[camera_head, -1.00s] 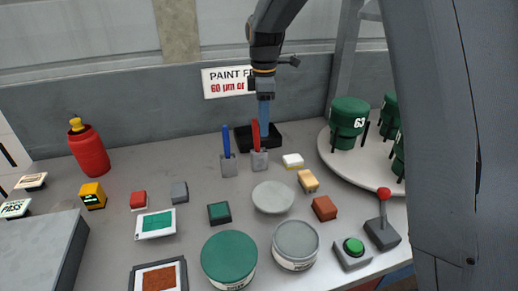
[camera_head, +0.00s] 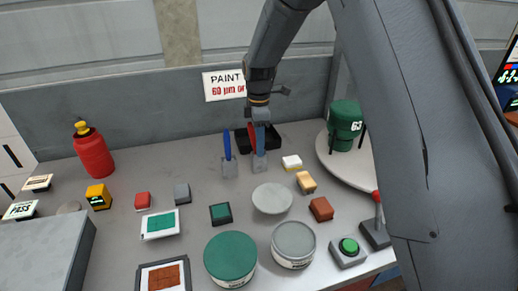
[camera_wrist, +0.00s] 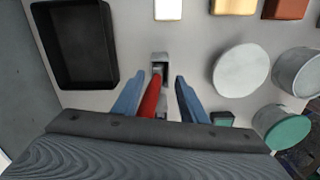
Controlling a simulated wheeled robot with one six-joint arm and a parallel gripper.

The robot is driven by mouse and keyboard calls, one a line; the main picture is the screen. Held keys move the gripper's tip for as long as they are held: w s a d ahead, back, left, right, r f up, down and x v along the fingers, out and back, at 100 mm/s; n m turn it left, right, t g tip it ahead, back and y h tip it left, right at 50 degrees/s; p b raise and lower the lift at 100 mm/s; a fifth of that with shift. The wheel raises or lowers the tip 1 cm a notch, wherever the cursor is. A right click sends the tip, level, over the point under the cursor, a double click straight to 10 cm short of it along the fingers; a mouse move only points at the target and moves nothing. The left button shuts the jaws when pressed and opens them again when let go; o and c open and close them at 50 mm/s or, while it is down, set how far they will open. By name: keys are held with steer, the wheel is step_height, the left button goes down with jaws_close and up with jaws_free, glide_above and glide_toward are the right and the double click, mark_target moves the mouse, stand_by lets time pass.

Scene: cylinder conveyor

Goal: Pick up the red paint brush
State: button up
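The red paint brush (camera_wrist: 151,97) stands upright in a small grey holder (camera_wrist: 160,62). In the wrist view its red handle lies between the two blue fingers of my gripper (camera_wrist: 156,95), with a gap on both sides. My gripper is open around the handle. In the head view my gripper (camera_head: 260,150) is over the holder, and a narrow strip of the red brush (camera_head: 251,139) shows left of the finger. The blue brush (camera_head: 227,146) stands in its own grey holder just to the left.
A black tray (camera_head: 242,138) is behind the brushes. A pale round lid (camera_head: 272,198), a green tin (camera_head: 230,256) and a grey tin (camera_head: 293,243) are in front. A white turntable (camera_head: 327,160) with a green cylinder stands right. A red bottle (camera_head: 93,155) is far left.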

jaws_close()
steer(key=shift+r, duration=0.1)
step_height(320, 180, up, 10)
steer(key=b, duration=0.3)
stand_by(0.3)
